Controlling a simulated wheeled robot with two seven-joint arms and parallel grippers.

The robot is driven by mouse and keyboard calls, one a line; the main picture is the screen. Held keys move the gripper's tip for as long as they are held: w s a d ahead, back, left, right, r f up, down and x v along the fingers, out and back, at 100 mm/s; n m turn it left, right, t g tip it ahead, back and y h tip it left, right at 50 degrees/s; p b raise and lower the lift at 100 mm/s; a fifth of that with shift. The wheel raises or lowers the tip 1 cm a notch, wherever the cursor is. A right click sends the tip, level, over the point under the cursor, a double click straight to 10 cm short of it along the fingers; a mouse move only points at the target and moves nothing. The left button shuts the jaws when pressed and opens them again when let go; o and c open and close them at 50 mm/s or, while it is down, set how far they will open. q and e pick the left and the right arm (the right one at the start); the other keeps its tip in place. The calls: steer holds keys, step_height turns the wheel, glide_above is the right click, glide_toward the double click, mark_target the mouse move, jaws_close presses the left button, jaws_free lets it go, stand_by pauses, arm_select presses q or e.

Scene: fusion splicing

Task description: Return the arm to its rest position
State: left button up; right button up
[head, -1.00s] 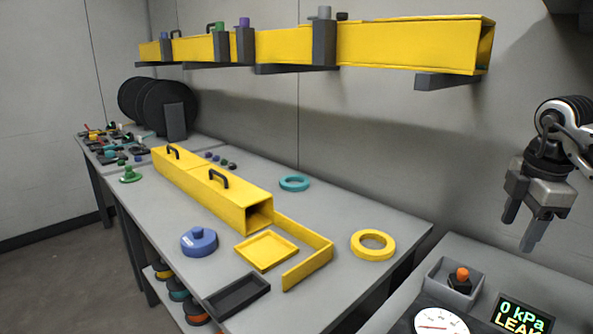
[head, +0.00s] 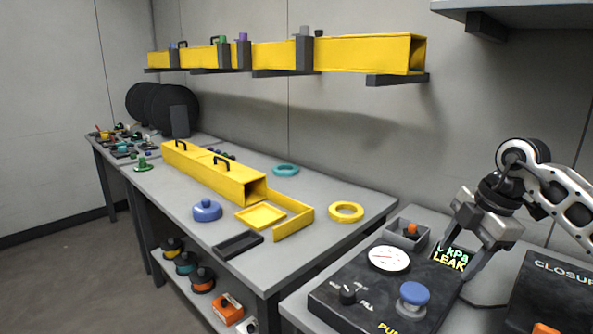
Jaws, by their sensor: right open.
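My right gripper (head: 460,262) shows at the right of the head view, its arm coming in from the right edge. Its two fingers point down and are apart, with nothing seen between them. In the picture it overlaps the display reading "kPa LEAK" (head: 451,258) on a dark pump box (head: 345,322); I cannot tell how far above the box it is. My left gripper is not in view.
The box carries a gauge (head: 390,258) and a blue knob (head: 413,295). A grey holder (head: 391,231) with an orange-topped piece is behind. The long table (head: 335,190) bears a yellow duct (head: 210,173), yellow tray (head: 262,215) and rings. A shelf (head: 500,5) hangs upper right.

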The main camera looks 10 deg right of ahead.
steer(key=a+f+n+y, duration=0.1)
steer(key=a+f+y, duration=0.1)
steer(key=a, duration=0.3)
steer(key=s+a+f+n+y, duration=0.1)
steer(key=a+n+y, duration=0.1)
steer(key=a, duration=0.3)
steer(key=s+a+f+n+y, duration=0.1)
steer(key=a+f+n+y, duration=0.1)
steer(key=a, duration=0.4)
steer(key=shift+s+a+f+y, duration=0.1)
steer(key=shift+s+f+y, duration=0.05)
steer(key=shift+f+y, duration=0.3)
steer(key=s+a+r+m+t+y, duration=0.1)
steer(key=s+a+m+t+y, duration=0.1)
steer(key=a+m+t+y, duration=0.25)
steer(key=s+a+r+m+t+y, duration=0.1)
steer(key=s+a+m+t+y, duration=0.15)
steer(key=a+t+y, duration=0.35)
steer(key=s+d+f+m+t+h, duration=0.2)
steer(key=d+f+m+h, duration=0.1)
steer(key=f+m+h, duration=0.35)
steer(key=s+d+f+m+t+h, duration=0.2)
steer(key=f+m+h, duration=0.4)
steer(key=h, duration=0.2)
steer(key=s+f+m+g+h, duration=0.2)
steer(key=s+f+g, duration=0.4)
steer(key=s+f, duration=0.3)
steer(key=shift+s+d, duration=0.35)
steer(key=shift+s, duration=0.2)
